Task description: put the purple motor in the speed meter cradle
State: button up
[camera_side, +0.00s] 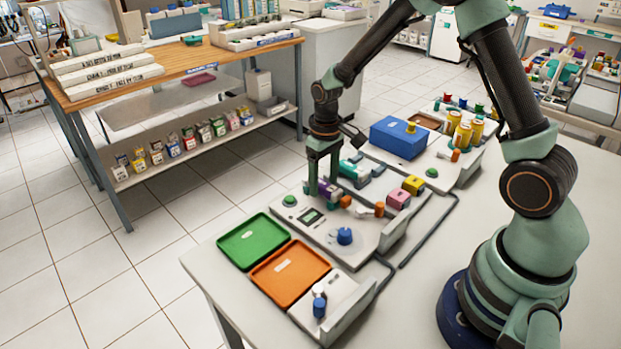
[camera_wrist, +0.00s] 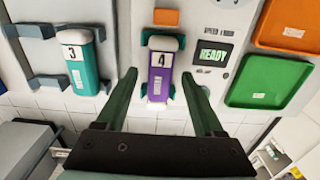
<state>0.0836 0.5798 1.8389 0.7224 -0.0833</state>
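The purple motor (camera_wrist: 160,82), labelled 4 with pale ends, sits between teal cradle arms (camera_wrist: 145,39) on the speed meter (camera_side: 348,236). It lies beside the display (camera_wrist: 212,53), which reads READY. In the side view the purple motor (camera_side: 327,188) is partly hidden by my fingers. My gripper (camera_wrist: 160,76) is open, with one finger on each side of the motor. A gap shows between each finger and the motor in the wrist view. My gripper (camera_side: 322,186) also shows low over the meter's back end in the side view.
A teal motor (camera_wrist: 82,67) labelled 3 lies in a grey holder to the left. Green (camera_side: 253,240) and orange (camera_side: 289,273) trays lie at the front left. A blue box (camera_side: 398,138) and pink and yellow blocks stand behind. A blue knob (camera_side: 344,236) rises from the meter.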

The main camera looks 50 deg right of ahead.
jog(key=shift+r, duration=0.1)
notch_tip(320, 180, up, 12)
jog(key=s+a+r+t, duration=0.1)
jog(key=s+r+t, duration=0.1)
jog(key=s+r, duration=0.2)
jog(key=s+a+r+t, duration=0.2)
jog(key=s+r+t, duration=0.1)
jog(key=s, duration=0.6)
jog(key=shift+s+a+r+t, duration=0.15)
jog(key=shift+a+r+t, duration=0.15)
jog(key=shift+r, duration=0.5)
